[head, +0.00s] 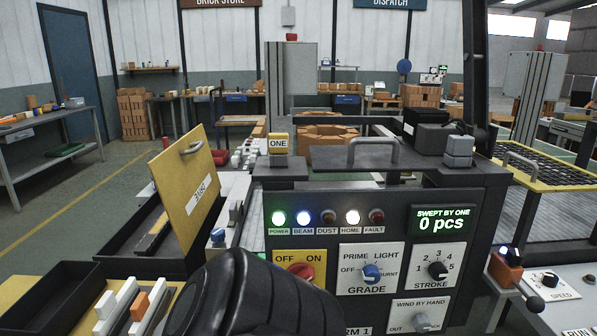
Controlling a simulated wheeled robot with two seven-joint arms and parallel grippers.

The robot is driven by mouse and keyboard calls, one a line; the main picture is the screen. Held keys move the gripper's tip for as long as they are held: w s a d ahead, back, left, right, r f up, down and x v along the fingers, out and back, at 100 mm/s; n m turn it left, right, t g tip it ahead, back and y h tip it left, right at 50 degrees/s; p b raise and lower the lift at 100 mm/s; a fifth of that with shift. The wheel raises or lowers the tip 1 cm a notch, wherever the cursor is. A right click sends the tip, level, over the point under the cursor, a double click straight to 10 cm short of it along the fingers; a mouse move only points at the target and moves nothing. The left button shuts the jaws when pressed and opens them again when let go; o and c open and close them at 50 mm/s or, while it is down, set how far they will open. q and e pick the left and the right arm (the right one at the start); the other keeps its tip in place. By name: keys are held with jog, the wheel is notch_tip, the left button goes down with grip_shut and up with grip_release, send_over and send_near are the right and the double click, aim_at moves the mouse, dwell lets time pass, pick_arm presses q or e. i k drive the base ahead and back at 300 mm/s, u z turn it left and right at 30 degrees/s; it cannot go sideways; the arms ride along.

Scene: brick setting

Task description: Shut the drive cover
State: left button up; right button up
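A yellow hinged lid (187,188) with a metal handle and a white label stands raised and tilted at the left of the machine, above a dark open box (150,238). The label is too small to read surely. A dark flat cover (340,158) with a metal handle lies on top of the machine, behind the control panel. I cannot tell by any label which of these is the drive cover. A black rounded part of my own arm fills the bottom centre and hides part of the panel. Neither gripper shows.
The control panel has a red and yellow switch (300,269), a grade knob (371,273) and a stroke knob (437,270). A lever on an orange block (506,270) stands at right. A yellow-framed grate (552,172) is beyond. A black tray (60,296) is at lower left.

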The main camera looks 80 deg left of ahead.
aim_at(185, 177)
jog(key=u, duration=3.55)
jog(key=k, duration=0.4)
jog(key=u, duration=0.8)
jog(key=k, duration=0.8)
jog(key=u, duration=0.25)
jog(key=i, duration=1.5)
jog(key=z, duration=0.95)
